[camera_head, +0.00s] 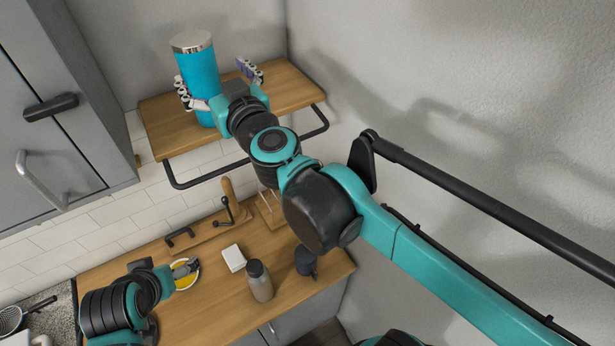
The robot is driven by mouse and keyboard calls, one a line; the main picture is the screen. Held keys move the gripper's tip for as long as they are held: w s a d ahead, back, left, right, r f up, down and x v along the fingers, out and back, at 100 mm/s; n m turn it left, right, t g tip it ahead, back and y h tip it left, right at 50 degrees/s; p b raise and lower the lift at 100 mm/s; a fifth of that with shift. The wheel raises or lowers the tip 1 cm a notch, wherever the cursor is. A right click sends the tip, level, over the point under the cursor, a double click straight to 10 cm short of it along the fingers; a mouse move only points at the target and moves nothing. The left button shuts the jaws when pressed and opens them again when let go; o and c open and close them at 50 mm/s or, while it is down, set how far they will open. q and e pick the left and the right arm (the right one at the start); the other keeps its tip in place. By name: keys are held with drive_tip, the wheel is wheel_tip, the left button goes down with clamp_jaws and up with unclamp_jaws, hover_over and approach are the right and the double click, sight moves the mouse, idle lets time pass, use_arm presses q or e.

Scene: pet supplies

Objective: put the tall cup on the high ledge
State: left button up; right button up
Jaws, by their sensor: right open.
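The tall cup (198,72) is a blue cylinder with a silvery lid. It stands upright on the high ledge (168,130), a wooden shelf with a black metal frame on the back wall. My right gripper (217,83) is open at the cup, with one finger at its left side and the other spread out to its right. The cup is between the fingers, closer to the left one; I cannot tell whether that finger touches it. My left gripper (186,269) is low over the counter by a yellow-filled bowl (187,281), and its fingers are too unclear to read.
The wooden counter (215,315) below holds a grey bottle (259,281), a dark mug (305,261), a white block (233,258) and a wooden board (205,238). A grey cabinet (60,120) with handles is at the left. The shelf's right part is clear.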

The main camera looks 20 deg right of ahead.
drive_tip(key=s+d+f+n+g+y, duration=0.1)
drive_tip(key=s+d+f+g, duration=0.15)
drive_tip(key=s+f, duration=0.4)
drive_tip(key=s+d+f+n+g, duration=0.1)
drive_tip(key=s+f+g, duration=0.25)
drive_tip(key=f, duration=0.65)
drive_tip(key=s+d+f+m+g+h, duration=0.4)
drive_tip(key=s+d+f, duration=0.5)
drive_tip(key=d+f, duration=0.3)
drive_tip(key=shift+s+d+f+m+g+h, duration=0.25)
drive_tip(key=shift+f+g+h, duration=0.2)
drive_tip(key=shift+f, duration=0.4)
wheel_tip(320, 180, down, 36)
drive_tip(key=b, duration=3.5)
drive_tip(key=shift+r+b, duration=0.2)
drive_tip(key=shift+b, duration=0.15)
